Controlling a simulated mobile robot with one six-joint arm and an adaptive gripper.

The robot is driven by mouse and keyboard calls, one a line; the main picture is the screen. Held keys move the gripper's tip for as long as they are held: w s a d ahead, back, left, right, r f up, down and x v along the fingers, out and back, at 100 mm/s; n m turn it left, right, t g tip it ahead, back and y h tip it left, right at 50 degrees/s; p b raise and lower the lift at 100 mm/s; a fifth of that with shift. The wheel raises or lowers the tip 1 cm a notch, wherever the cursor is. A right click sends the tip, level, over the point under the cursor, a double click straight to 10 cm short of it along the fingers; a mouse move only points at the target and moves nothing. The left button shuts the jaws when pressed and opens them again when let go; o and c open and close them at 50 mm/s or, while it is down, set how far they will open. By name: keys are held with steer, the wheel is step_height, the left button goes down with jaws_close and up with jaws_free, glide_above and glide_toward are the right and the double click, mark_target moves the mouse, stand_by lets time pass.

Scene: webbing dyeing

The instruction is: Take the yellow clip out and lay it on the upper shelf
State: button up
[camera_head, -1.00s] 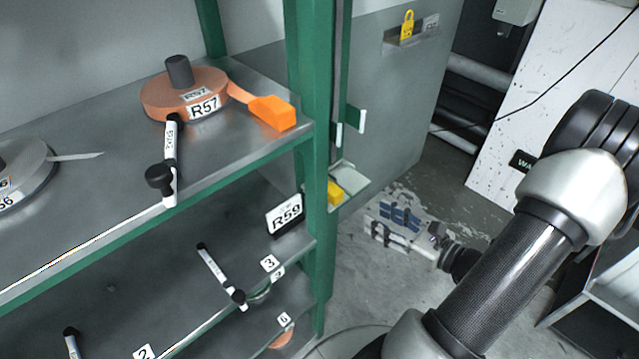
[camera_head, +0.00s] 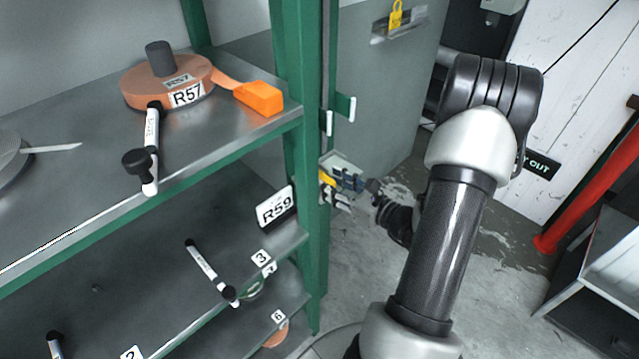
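The yellow clip (camera_head: 327,179) sits in a small pale tray (camera_head: 343,161) beside the green shelf post. Only part of the clip shows. My gripper (camera_head: 334,190) is at the tray, pointing left, with its fingers apart and right next to the clip. I cannot tell whether the fingers touch it or reach around it. The upper shelf (camera_head: 215,143) is above and to the left of my gripper. It holds an orange reel (camera_head: 135,92) marked R57, with an orange clip (camera_head: 259,97) at the end of its strip.
A green post (camera_head: 312,150) stands between my gripper and the shelves. A green bracket (camera_head: 345,107) sticks out above the tray. A yellow padlock-shaped tag (camera_head: 395,15) hangs on the grey panel (camera_head: 375,85).

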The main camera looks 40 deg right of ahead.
mark_target(326, 181)
steer(key=w, duration=0.3)
steer(key=shift+w+a+f+b, duration=0.2)
steer(key=shift+a+f+b, duration=0.05)
steer(key=shift+f+b, duration=0.1)
steer(key=c, duration=0.8)
